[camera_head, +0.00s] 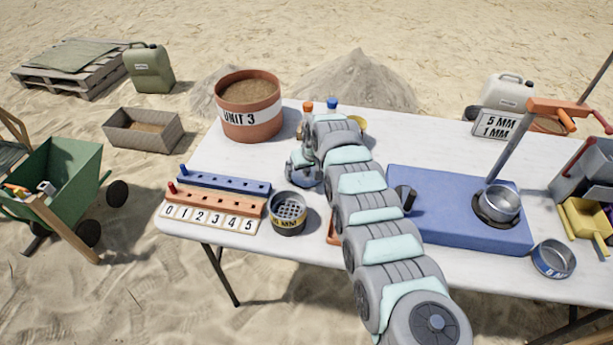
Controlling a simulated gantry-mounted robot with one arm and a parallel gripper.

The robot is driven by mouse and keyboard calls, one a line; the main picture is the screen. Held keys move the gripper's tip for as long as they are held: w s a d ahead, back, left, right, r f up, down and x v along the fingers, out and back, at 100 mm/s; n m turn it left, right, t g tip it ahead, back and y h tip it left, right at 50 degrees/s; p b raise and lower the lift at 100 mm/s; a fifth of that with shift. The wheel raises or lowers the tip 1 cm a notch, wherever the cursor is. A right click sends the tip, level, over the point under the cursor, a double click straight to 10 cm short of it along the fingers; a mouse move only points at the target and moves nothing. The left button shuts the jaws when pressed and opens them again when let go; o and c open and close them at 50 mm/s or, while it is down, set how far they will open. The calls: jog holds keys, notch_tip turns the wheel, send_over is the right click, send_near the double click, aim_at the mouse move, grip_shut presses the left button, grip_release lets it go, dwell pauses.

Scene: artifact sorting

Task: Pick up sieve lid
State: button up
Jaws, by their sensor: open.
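I cannot pick out the sieve lid for certain; it may be hidden behind my arm. A round metal sieve with a mesh and a yellow "MM" label (288,212) stands on the table left of my arm. A shallow round metal pan with a blue label (553,260) lies near the right front edge. A metal bowl-like part (498,203) sits on the blue shaker base. My gripper (305,170) is at the far end of my arm, over the back middle of the table. It is open; its fingertips are largely hidden, and I see nothing held.
A "UNIT 3" soil bucket (249,108) stands at the back left, near orange- and blue-capped bottles (308,108). A numbered peg rack (215,200) lies at the left. The blue shaker base (455,215) fills the right side, with an upright post. A yellow scoop (585,222) lies far right.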

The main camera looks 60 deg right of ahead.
jog(key=shift+c, duration=0.4)
jog(key=c, duration=1)
jog(key=shift+c, duration=0.2)
